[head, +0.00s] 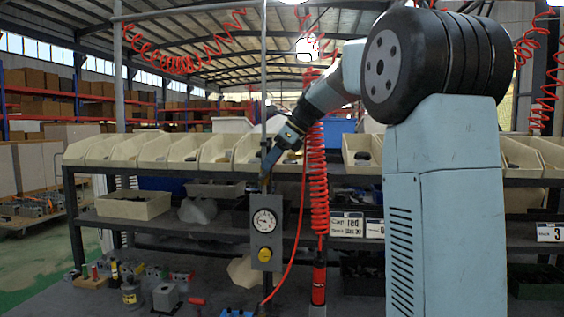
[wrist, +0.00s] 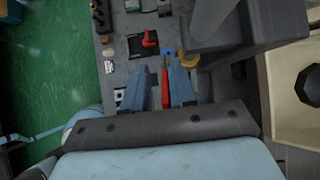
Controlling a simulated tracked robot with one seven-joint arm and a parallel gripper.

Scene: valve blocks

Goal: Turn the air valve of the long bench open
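A grey box with a round white gauge (head: 266,222) and a yellow knob (head: 265,254) stands at the front of the long bench (head: 180,285), below a vertical grey pipe. The knob looks like the air valve. My gripper (head: 265,175) points down above the box, close to the pipe. In the wrist view the two blue-grey fingers of my gripper (wrist: 159,82) are apart, with no object clearly held. A yellow part, probably the knob (wrist: 189,59), shows just beyond the right finger, beside the dark grey box (wrist: 235,38). The knob's exact turn angle is too small to tell.
A coiled red hose (head: 318,180) and a thin red line hang right of the box. Beige bins (head: 180,150) line the upper shelf behind. Red-handled blocks and small parts lie on the bench at left. Green floor (wrist: 60,70) is open beyond the bench edge.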

